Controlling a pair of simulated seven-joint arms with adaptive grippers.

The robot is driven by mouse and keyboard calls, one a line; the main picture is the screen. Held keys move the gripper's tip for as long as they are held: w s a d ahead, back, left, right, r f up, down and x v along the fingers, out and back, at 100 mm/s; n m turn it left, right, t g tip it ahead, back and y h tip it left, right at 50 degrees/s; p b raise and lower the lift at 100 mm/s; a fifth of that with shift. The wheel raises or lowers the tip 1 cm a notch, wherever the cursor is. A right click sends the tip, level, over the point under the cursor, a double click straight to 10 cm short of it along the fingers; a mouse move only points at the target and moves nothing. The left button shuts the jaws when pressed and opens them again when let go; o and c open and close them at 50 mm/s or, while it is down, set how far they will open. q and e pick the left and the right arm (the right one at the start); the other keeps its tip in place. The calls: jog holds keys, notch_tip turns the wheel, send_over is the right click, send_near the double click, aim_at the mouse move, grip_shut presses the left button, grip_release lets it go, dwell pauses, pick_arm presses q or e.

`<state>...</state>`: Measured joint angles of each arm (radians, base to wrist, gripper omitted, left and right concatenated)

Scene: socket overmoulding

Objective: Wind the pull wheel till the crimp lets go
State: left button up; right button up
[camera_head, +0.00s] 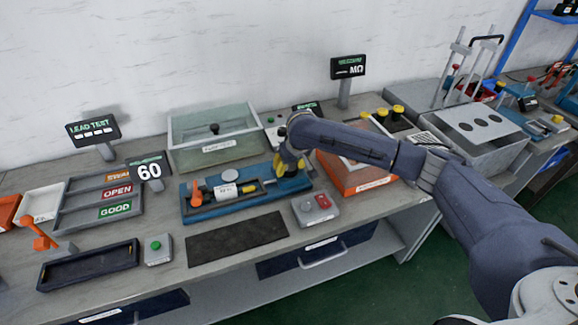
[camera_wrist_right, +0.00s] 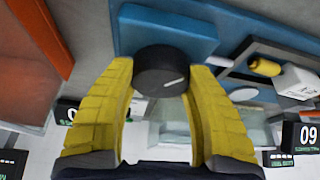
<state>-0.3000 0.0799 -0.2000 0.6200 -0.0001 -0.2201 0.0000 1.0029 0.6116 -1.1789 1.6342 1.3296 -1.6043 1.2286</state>
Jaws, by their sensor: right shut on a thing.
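The pull tester is a blue bench fixture (camera_head: 215,210) in the middle of the bench, with an orange part (camera_head: 196,195) at its left end and a white-labelled gauge body (camera_head: 228,191). My right gripper (camera_head: 284,168) is at the fixture's right end. In the right wrist view, the black pull wheel (camera_wrist_right: 162,72) with a white mark sits between my yellow fingers (camera_wrist_right: 160,88), which are shut on it. A yellow cylinder (camera_wrist_right: 264,67) shows beside it. The wheel is hidden in the head view, and the crimp cannot be made out. My left gripper is not in view.
A control box (camera_head: 316,209) with red and grey buttons and a dark mat (camera_head: 238,238) lie in front of the fixture. A clear-lidded box (camera_head: 213,150) stands behind it. An orange-sided tray (camera_head: 362,184) is close on the right. Sorting bins (camera_head: 72,212) are on the left.

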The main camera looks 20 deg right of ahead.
jog(key=shift+a+f, duration=0.1)
dwell(0.4)
jog(key=o, duration=1.3)
jog(key=shift+c, duration=0.2)
jog(key=v, duration=1.2)
jog(key=shift+w, duration=0.1)
jog(key=shift+w, duration=0.1)
